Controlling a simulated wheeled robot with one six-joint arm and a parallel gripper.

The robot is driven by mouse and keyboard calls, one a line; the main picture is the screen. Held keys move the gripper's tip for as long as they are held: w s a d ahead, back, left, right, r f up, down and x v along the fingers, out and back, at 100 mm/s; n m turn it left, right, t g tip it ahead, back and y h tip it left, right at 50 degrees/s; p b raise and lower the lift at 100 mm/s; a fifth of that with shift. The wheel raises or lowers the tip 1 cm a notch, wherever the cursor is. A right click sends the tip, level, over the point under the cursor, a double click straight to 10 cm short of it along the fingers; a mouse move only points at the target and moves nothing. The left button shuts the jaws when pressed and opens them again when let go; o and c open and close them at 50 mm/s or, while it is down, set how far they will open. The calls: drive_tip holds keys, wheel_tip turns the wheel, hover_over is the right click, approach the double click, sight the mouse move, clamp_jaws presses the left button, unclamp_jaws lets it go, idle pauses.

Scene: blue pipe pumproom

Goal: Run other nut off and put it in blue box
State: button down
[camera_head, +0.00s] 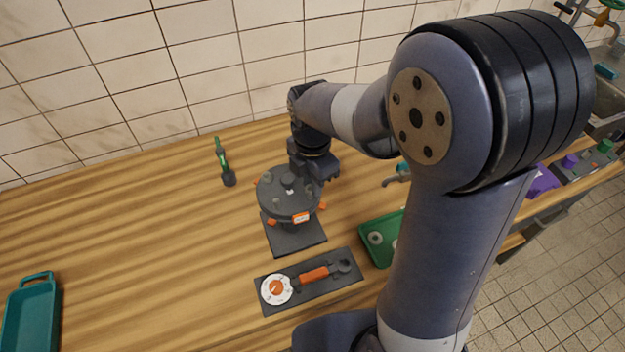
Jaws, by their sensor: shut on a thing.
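A dark round flange cover (272,199) with orange pieces around its edge stands on a dark square base plate (297,238) on the bench. Several small studs or nuts show on its top. My gripper (318,178) points down at the cover's back right edge. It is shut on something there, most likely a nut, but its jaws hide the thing. A teal open box with a handle (30,318) lies at the far left of the bench; it is the bluest box that shows, and it looks empty.
A dark tray (290,301) with a white-and-orange dial and an orange-handled wrench lies in front. A green tray (372,256) with ring-shaped parts sits to the right, partly behind my arm. A green-and-black tool (223,163) lies at back left.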

drive_tip(key=shift+r, duration=0.5)
drive_tip(key=shift+r, duration=2.25)
drive_tip(key=shift+f, duration=0.1)
